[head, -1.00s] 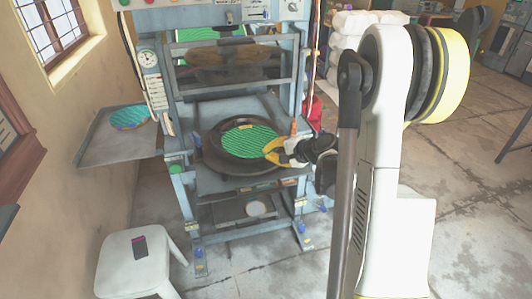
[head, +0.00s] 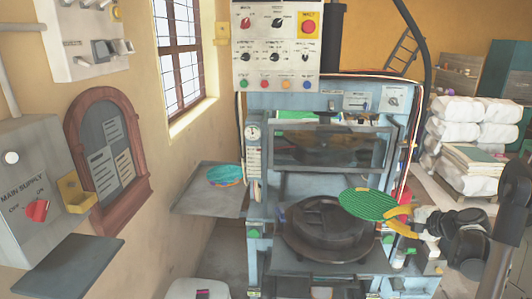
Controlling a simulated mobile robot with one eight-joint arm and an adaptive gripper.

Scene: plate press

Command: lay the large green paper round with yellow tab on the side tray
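The large green paper round (head: 368,206) is striped and is tilted up in the air above the right side of the press's dark round plate (head: 312,240). My gripper (head: 400,218), with yellow fingers, is shut on its right edge. The yellow tab cannot be told apart from the yellow fingers. The side tray (head: 205,205) is a flat grey shelf at the left of the press. A teal and multicoloured round (head: 225,175) lies at the tray's back right, leaving its front and left part bare.
The blue press frame (head: 255,215) stands between the tray and my gripper, with a gauge (head: 254,133) on its left post. A windowed guard (head: 332,148) hangs above the plate. A control panel (head: 277,45) is on top. A white stool (head: 195,289) shows below the tray.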

